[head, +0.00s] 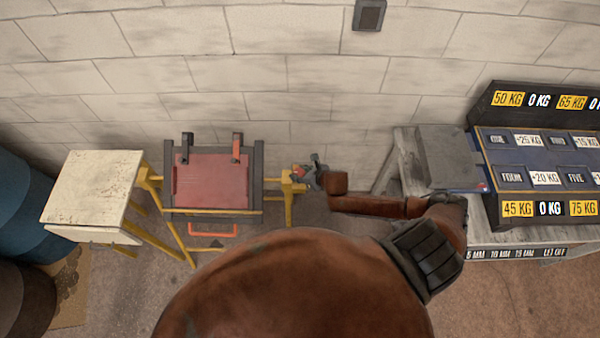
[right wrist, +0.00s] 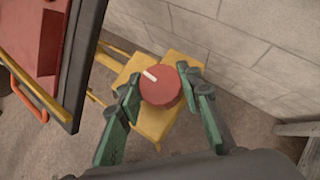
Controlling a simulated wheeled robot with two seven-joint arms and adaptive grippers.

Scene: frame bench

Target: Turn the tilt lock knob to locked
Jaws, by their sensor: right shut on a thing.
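The tilt lock knob (right wrist: 161,87) is a round red knob with a white mark on its upper left, seen in the right wrist view on the yellow frame. In the head view the knob (head: 299,172) shows small at the right side of the frame. My right gripper (right wrist: 160,92) is shut on the knob, with one green finger on each side of it. In the head view this gripper (head: 312,176) reaches in from the right. The tilting frame (head: 257,178) holds a red panel (head: 212,186) between dark side bars. My left gripper is not in view.
A pale worn side table (head: 92,188) stands left of the frame. A grey bench (head: 510,238) with a dark blue weight-label board (head: 540,150) is at the right. An orange handle (head: 213,231) hangs below the panel. A block wall closes the back.

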